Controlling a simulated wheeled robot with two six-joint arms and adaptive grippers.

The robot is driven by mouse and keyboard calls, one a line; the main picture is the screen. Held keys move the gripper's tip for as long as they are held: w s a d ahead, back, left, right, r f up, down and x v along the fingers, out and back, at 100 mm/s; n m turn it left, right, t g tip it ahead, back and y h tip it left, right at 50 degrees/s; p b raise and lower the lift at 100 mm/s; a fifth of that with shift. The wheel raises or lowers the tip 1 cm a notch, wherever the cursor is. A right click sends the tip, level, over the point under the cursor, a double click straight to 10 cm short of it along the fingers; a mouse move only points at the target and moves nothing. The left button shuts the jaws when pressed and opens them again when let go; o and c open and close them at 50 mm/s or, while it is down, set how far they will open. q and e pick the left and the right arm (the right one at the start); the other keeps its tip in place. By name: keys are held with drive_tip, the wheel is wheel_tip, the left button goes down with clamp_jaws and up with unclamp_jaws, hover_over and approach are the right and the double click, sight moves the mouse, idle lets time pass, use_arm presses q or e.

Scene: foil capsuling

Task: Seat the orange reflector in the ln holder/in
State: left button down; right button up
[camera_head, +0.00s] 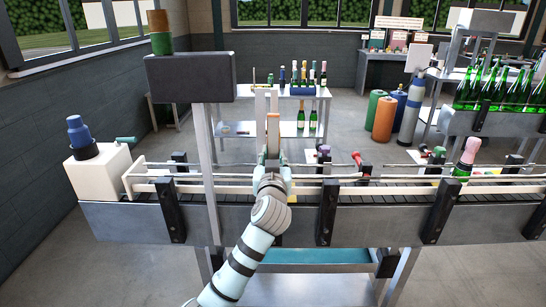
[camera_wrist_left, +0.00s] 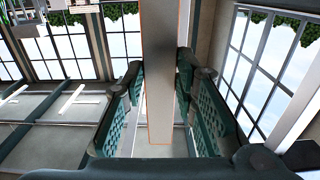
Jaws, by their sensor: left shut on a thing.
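My left gripper (camera_head: 273,162) is at the middle of the head view, above the conveyor. It is shut on a narrow upright bar, which I take to be the orange reflector (camera_head: 272,134). In the left wrist view the bar (camera_wrist_left: 159,100) looks grey-beige with thin orange edges, and stands between the green padded fingers of the left gripper (camera_wrist_left: 160,68). A pale two-pronged upright (camera_head: 260,103), perhaps the holder, shows just behind and above the bar in the head view. I cannot tell whether they touch. My right gripper is not in view.
The conveyor (camera_head: 285,219) with its guide rails runs across the front. A dark box on a post (camera_head: 190,78) stands left of my arm. A pink-topped bottle (camera_head: 466,157) stands on the belt at right. A table with bottles (camera_head: 300,92) is behind.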

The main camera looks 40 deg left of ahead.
use_arm(q)
drive_tip(key=c, duration=1.2)
unclamp_jaws()
drive_tip(key=v, duration=1.2)
